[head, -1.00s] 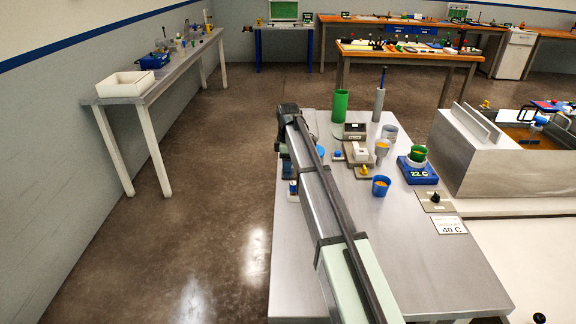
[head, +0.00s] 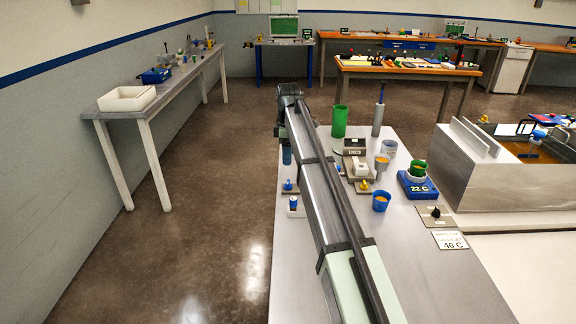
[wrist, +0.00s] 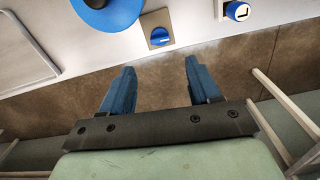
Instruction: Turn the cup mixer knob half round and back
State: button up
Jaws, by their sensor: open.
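A blue knob (wrist: 159,37) sits on a small tan plate at the table edge in the wrist view, beside a large round blue part (wrist: 103,12), which is cut off by the frame. It also shows in the head view as a small blue knob (head: 288,185) at the table's left edge. I read no label naming it as the cup mixer knob. My gripper (wrist: 158,80) is open and empty. Its two blue fingers are apart, below the knob in the wrist picture, with floor between them. In the head view my arm hides most of the gripper and the round blue part.
A white part with a blue cap (wrist: 237,10) stands right of the knob in the wrist view. On the table are a tall green cup (head: 339,121), a blue cup (head: 381,201), a blue 22 C unit (head: 416,187) and a black knob (head: 435,212). Open floor lies left.

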jog(key=shift+r, duration=1.2)
jog(key=shift+a, duration=0.1)
